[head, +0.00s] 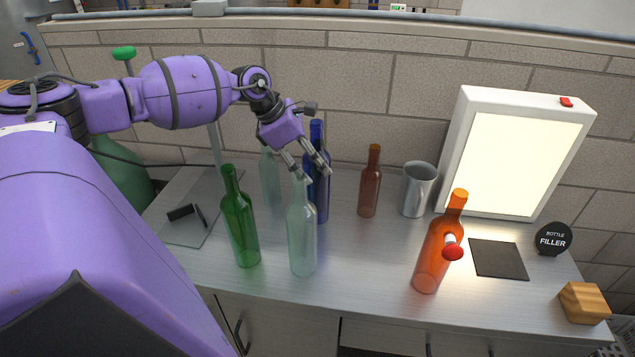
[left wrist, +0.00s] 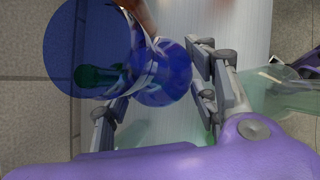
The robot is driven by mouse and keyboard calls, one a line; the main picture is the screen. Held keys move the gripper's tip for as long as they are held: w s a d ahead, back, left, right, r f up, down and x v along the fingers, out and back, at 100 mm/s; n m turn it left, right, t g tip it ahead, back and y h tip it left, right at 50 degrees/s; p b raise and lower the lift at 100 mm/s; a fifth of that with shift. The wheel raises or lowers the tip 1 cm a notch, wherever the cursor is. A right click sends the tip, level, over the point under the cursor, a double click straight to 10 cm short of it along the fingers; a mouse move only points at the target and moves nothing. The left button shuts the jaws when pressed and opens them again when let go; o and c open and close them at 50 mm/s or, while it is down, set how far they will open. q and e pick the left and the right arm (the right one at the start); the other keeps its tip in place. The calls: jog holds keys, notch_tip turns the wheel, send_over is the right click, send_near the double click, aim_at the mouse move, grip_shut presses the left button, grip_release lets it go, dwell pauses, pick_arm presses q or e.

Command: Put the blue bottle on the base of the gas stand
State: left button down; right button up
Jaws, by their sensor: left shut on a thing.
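The blue bottle (head: 323,205) is upright near the middle of the bench, partly behind a clear bottle. My left gripper (head: 308,170) reaches down from the upper left and is shut on its upper part. In the left wrist view, the blue bottle (left wrist: 165,75) shows between the fingers of the left gripper (left wrist: 160,100). I cannot tell whether its foot touches the bench. The gas stand (head: 214,148) has a thin pole rising from a flat grey base (head: 190,228) at the bench's left. My right gripper is not in view.
A green bottle (head: 240,225), the clear bottle (head: 302,240) and a pale bottle (head: 269,180) stand between the base and the blue bottle or close by. Small black pieces (head: 182,212) lie on the base. A brown bottle (head: 369,185) and metal cup (head: 418,190) stand right.

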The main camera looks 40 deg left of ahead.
pick_arm(q)
jog(key=shift+w+f, duration=0.1)
jog(key=shift+f, duration=2)
jog(key=shift+f, duration=0.15)
jog(key=c, duration=0.7)
grip_release()
